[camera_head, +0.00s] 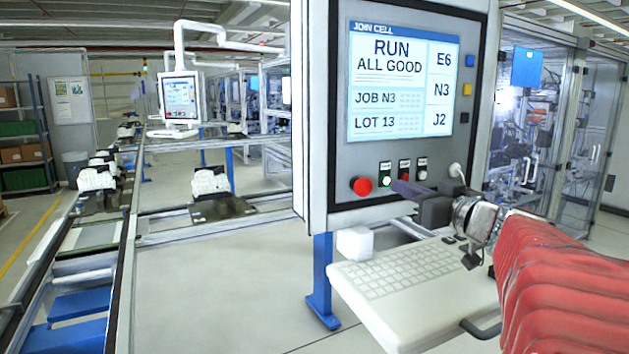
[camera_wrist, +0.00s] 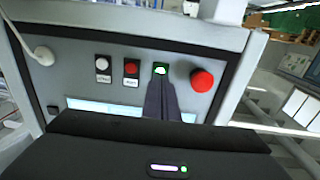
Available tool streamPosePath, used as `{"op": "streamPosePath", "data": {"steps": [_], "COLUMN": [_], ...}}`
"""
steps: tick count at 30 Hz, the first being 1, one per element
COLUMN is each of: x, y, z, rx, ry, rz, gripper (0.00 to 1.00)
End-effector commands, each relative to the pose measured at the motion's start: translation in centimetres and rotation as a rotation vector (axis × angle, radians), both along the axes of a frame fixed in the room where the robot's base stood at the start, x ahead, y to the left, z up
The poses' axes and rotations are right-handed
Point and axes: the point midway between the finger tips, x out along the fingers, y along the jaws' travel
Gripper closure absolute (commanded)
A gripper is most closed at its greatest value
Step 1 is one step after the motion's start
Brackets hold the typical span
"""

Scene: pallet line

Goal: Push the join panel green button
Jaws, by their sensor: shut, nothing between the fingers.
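The join panel (camera_head: 335,120) is a grey cabinet face with a screen reading "JOIN CELL", "RUN ALL GOOD". Below the screen is a row of controls. The green button (camera_head: 385,181) is lit and sits between a big red mushroom button (camera_head: 361,186) and a small red button (camera_head: 405,178). My gripper (camera_head: 394,186) is shut and empty, its fingertips pointing at the green button from the right. In the wrist view my fingertips (camera_wrist: 160,80) are at the green button (camera_wrist: 160,69) and cover its near edge. I cannot tell whether they touch it.
A white button (camera_head: 422,174) sits right of the small red one. A keyboard shelf (camera_head: 400,285) juts out below the panel, under my gripper. A cable plug (camera_head: 456,170) is on the panel's right. A conveyor line (camera_head: 120,250) runs along the left.

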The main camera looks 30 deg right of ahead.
Motion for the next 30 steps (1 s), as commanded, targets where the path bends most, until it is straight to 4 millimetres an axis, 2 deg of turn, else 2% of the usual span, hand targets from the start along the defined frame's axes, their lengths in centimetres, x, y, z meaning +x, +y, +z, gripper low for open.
{"op": "streamPosePath", "data": {"steps": [12, 30], "x": [-1.6, -1.4], "y": [0.1, 0.2], "z": [0.0, 0.5], "rx": [-0.001, -0.011], "ry": [0.0, -0.018], "rz": [-0.001, -0.012], "gripper": [1.0, 1.0]}}
